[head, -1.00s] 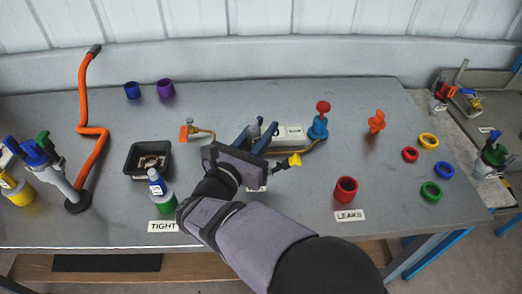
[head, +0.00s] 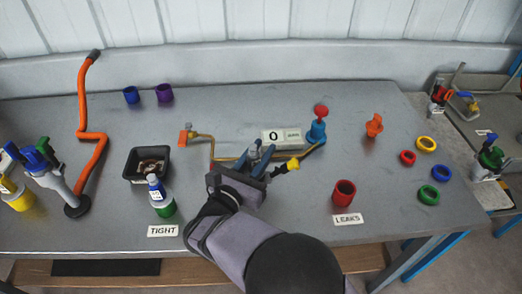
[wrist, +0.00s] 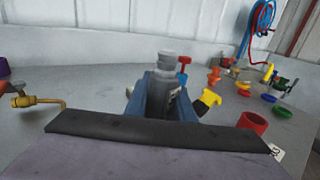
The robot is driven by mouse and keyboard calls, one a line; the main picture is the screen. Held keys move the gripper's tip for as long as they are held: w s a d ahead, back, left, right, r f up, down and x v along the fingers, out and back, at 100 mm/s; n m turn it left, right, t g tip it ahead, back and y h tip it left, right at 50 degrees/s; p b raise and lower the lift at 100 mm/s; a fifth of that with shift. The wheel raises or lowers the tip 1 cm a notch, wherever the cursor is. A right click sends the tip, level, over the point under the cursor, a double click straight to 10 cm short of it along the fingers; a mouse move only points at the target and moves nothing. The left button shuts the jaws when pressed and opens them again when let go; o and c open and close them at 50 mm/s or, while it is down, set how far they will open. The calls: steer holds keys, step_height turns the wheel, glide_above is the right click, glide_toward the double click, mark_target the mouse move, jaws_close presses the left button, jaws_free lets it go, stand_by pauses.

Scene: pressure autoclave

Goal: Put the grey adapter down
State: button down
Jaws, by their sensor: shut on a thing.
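My gripper (head: 258,162) is over the front middle of the grey table, with its blue fingers pointing away from me. It is shut on the grey adapter (wrist: 166,62), a stepped cylinder whose top stands up between the fingers in the wrist view. In the head view only a small part of the adapter (head: 254,148) shows between the fingers. Its lower end is hidden by my gripper, so I cannot tell whether it touches anything below.
A brass pipe with an orange valve (head: 186,134) is left of my gripper. A display reading 0 (head: 274,136), a blue-and-red valve (head: 317,128) and a yellow-tipped fitting (head: 292,164) are close by. A red cup (head: 344,193) stands by LEAKS; a green-based bottle (head: 160,198) stands by TIGHT.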

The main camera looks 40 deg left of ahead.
steer(key=shift+f, duration=0.25)
steer(key=c, duration=1.5)
jaws_free()
steer(key=b+v, duration=0.1)
steer(key=v, duration=0.7)
steer(key=b+v, duration=0.1)
steer(key=v, duration=0.3)
steer(key=shift+r+b, duration=0.25)
steer(key=shift+b, duration=0.05)
